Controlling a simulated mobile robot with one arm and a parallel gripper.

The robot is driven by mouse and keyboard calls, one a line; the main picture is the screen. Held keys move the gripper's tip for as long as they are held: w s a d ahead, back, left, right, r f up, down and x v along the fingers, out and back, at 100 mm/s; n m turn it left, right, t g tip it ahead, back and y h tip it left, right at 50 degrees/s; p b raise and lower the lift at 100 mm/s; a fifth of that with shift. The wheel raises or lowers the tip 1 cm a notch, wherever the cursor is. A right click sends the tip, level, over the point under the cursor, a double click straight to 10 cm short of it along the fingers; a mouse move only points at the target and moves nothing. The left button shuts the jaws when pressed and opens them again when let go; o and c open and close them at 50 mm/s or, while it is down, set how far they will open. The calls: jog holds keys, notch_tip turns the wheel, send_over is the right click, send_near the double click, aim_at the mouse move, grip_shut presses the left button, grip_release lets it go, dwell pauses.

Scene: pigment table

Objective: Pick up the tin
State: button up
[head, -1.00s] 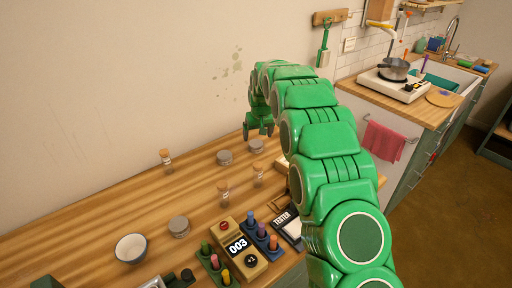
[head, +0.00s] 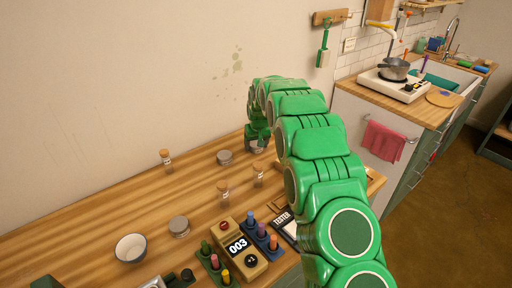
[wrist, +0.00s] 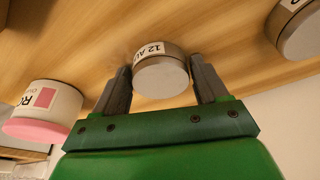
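A round grey-lidded tin (wrist: 160,75) with a white label reading "12 AU" stands between my gripper's two fingers in the wrist view. My gripper (wrist: 163,82) is open around it, one finger on each side, with narrow gaps showing. In the head view my gripper (head: 258,138) is low over the back of the wooden table, and the tin (head: 256,148) is mostly hidden behind it. Two similar tins stand apart, one (head: 224,157) to the left of my gripper and one (head: 179,226) nearer the front.
Corked glass vials (head: 223,190) stand on the table (head: 110,215), with a white bowl (head: 131,248) at front left. A device reading 003 (head: 238,246) and pigment racks are at the front. In the wrist view, a pink-ended jar (wrist: 45,110) is left of my gripper.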

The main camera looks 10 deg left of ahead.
aim_at(256, 142)
jog(key=c, duration=0.7)
jog(key=shift+c, duration=0.2)
jog(key=shift+r, duration=1.75)
jog(key=s+d+r, duration=0.4)
jog(key=s+r, duration=0.5)
jog(key=s, duration=0.4)
jog(key=shift+s+r, duration=0.25)
